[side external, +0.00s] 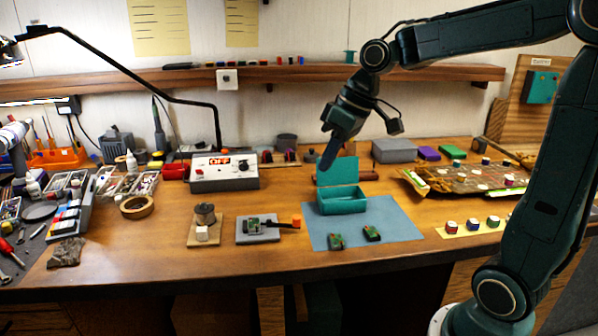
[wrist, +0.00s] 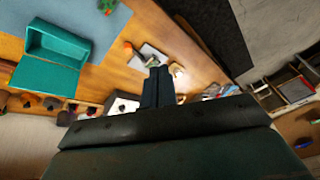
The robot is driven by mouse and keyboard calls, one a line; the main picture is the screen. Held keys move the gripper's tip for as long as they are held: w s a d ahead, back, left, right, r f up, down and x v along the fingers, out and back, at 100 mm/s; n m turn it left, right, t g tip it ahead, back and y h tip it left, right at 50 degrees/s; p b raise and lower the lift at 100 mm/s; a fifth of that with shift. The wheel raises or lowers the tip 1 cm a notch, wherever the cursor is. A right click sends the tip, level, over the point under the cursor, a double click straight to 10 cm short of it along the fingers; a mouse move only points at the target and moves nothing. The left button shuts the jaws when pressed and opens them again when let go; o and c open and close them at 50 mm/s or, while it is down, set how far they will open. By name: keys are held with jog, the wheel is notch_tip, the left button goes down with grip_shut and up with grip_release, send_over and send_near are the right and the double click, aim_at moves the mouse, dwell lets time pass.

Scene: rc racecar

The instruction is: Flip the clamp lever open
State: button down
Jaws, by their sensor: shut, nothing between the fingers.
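The clamp (side external: 258,230) is a grey plate on the bench with a green circuit board on it. Its lever (side external: 284,225) is dark with an orange-red end and lies roughly flat, pointing right. My gripper (side external: 327,164) is shut and empty, pointing down. It is high above the bench, above and behind the clamp, near the open teal box. In the wrist view my shut fingers (wrist: 158,84) partly overlap the clamp plate (wrist: 147,52), and the small orange lever end (wrist: 128,45) shows beside it.
The open teal box (side external: 342,203) stands on a blue mat (side external: 395,222) right of the clamp, with two small green boards in front. A wooden block with a spool (side external: 205,213) stands left. A white switch box (side external: 224,174) is behind. Bare bench lies in front of the clamp.

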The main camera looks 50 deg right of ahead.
jog(key=w+d+f+y, duration=0.1)
jog(key=w+d+f, duration=0.2)
jog(key=d, duration=0.3)
jog(key=w+d+f+n+y, duration=0.1)
jog(key=w+d+f, duration=0.2)
jog(key=d+f, duration=0.2)
jog(key=w+d+f+y, duration=0.2)
jog(key=w+d+f, duration=0.1)
jog(key=d, duration=0.3)
jog(key=shift+d+f+n, duration=0.3)
jog(key=shift+f+n, duration=0.1)
jog(key=shift+f, duration=0.1)
jog(key=x, duration=1)
jog(key=shift+s+a, duration=0.45)
jog(key=shift+a, duration=1)
jog(key=shift+s+a, duration=0.15)
jog(key=shift+a, duration=0.45)
